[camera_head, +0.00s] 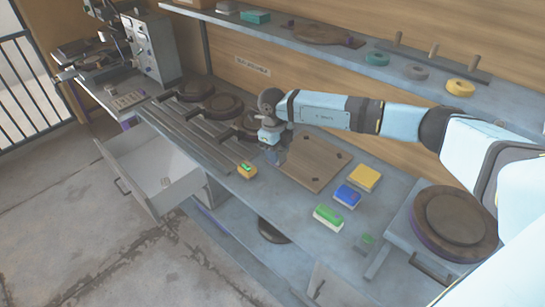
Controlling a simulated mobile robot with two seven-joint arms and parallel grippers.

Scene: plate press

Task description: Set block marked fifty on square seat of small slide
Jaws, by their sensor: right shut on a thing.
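My right gripper (273,151) is above the bench, by the left edge of a brown board. It is shut on a small grey-blue thing that is mostly hidden by the fingers; no mark on it is legible. A small yellow and green piece (246,170) lies on the bench's front part, left of the gripper. A yellow block (364,178), a blue block (347,196) and a green block (328,217) lie right of the board. A small grey piece with a green top (367,239) sits farther right. I cannot tell which is the small slide. My left gripper is out of view.
The brown board (314,163) lies flat on the bench. Dark round plates (221,104) stand behind grooved rails at left; another plate (455,218) is at right. An open drawer (152,168) sticks out at front left. A shelf (345,51) runs above the back.

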